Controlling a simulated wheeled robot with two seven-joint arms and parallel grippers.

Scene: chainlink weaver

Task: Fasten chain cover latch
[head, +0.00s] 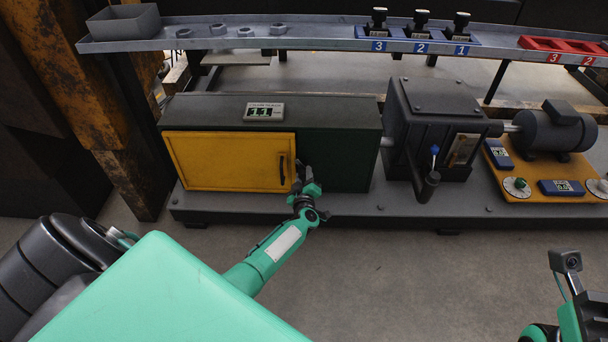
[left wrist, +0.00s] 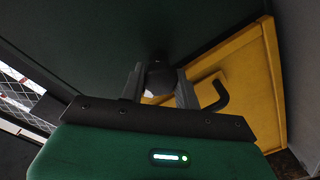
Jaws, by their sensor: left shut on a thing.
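The yellow chain cover door (head: 225,161) is on the front of the dark green housing (head: 345,155) and looks closed or nearly so; it also shows in the left wrist view (left wrist: 262,85). A black handle (head: 283,168) stands near its right edge, and a bent black handle (left wrist: 219,96) shows in the left wrist view. My left gripper (head: 302,182) is at the door's right edge. Its fingers are shut on a dark rounded knob (left wrist: 160,79), seemingly the latch knob; the fingers mostly hide the latch, so I cannot tell whether it is engaged. Only part of my right arm shows at the lower right.
A grey shelf (head: 330,44) with nuts and numbered blue and red holders runs above. A dark gearbox (head: 437,115) with a lever and a motor (head: 553,131) stand to the right of the housing. The floor (head: 400,280) in front is clear.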

